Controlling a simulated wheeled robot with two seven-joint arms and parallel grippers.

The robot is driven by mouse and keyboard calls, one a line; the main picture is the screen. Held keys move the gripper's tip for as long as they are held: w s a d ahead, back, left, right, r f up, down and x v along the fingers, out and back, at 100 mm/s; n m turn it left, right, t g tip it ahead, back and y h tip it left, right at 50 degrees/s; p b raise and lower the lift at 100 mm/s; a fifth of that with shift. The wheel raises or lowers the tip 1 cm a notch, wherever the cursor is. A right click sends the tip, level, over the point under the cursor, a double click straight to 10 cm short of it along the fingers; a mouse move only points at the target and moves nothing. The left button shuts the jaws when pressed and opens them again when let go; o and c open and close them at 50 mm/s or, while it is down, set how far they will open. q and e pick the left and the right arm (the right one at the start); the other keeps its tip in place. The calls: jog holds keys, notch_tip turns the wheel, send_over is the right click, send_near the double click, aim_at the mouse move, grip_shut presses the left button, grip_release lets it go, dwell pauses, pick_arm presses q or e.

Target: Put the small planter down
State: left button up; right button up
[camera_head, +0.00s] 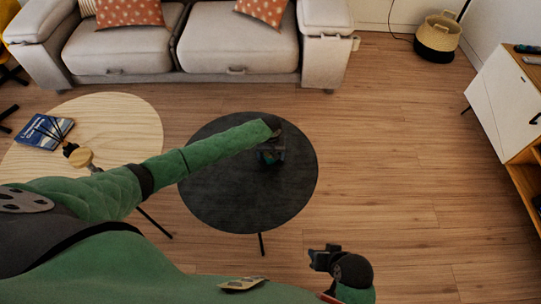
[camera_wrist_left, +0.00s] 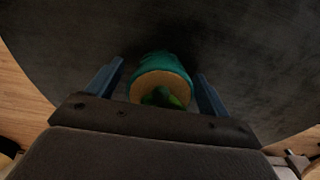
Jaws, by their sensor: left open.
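The small planter (camera_wrist_left: 165,61) is a teal pot with a tan top and a green plant. In the left wrist view it is between the two spread fingers of my left gripper (camera_wrist_left: 160,86), with gaps visible on both sides. It appears to rest on the dark round table (camera_head: 215,195); its base is hard to see. In the head view my left gripper (camera_head: 271,158) is over the right part of this table and mostly hides the planter. My right gripper (camera_head: 322,258) is off the table's front right, with no object visible in it; its jaw opening is unclear.
A pale round wooden table (camera_head: 110,115) stands left, with a blue book (camera_head: 42,131) and a dark-and-tan item (camera_head: 79,156). A grey sofa (camera_head: 235,45) stands behind, a basket (camera_head: 437,38) at the back right. A white cabinet (camera_head: 503,103) is at right. Dark tabletop around the planter is clear.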

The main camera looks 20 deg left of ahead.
pick_arm(q)
notch_tip(320, 180, up, 12)
jog(key=shift+f, duration=0.15)
jog(key=shift+s+d, duration=0.1)
jog(key=s+d+f+m+t+h, duration=0.1)
jog(key=s+d+f+m+h, duration=0.1)
jog(key=s+d, duration=0.7)
jog(key=s+d+f+m+h, duration=0.2)
jog(key=s+d, duration=0.5)
jog(key=s, duration=0.3)
jog(key=s+a+r+m+t, duration=0.1)
jog(key=s+r, duration=0.1)
jog(key=s, duration=0.7)
jog(key=s+a+r+m+t, duration=0.1)
jog(key=s+r+t, duration=0.1)
jog(key=s, duration=0.7)
jog(key=shift+s+r, duration=0.15)
jog(key=shift+r, duration=0.35)
pick_arm(e)
jog(key=shift+s+f, duration=0.15)
jog(key=shift+f, duration=0.15)
pick_arm(q)
jog(key=shift+a, duration=0.1)
pick_arm(e)
jog(key=shift+w+r, duration=0.15)
jog(key=shift+w, duration=0.2)
